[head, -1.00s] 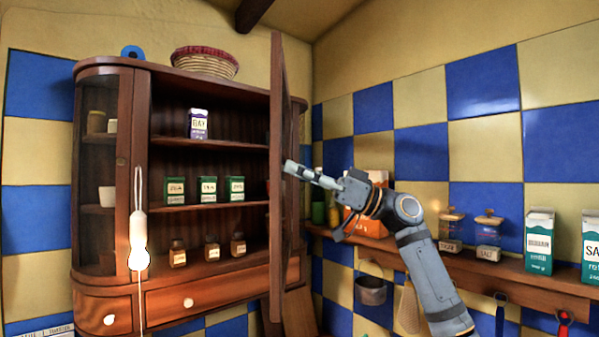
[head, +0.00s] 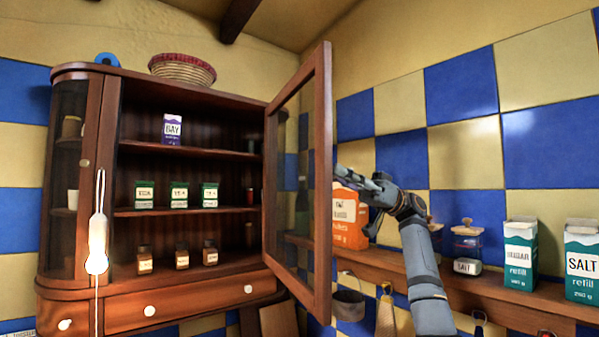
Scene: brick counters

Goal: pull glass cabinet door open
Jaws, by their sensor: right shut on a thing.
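The glass cabinet door (head: 322,185) has a brown wooden frame around a clear pane and stands wide open on the right side of the wooden cabinet (head: 190,281). Its inner face shows to me. My right gripper (head: 340,177) is at the outer side of the door's free edge, about mid-height, shut on the door. The exact grip is hidden behind the door frame. My left gripper is not in view.
Inside the cabinet are a bay box (head: 172,129), green tins (head: 179,195) and small brown jars (head: 182,256). A basket (head: 183,70) sits on top. On the right, a wall shelf (head: 470,288) holds an orange box (head: 347,216), a salt jar (head: 467,250) and cartons (head: 520,253) near my arm.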

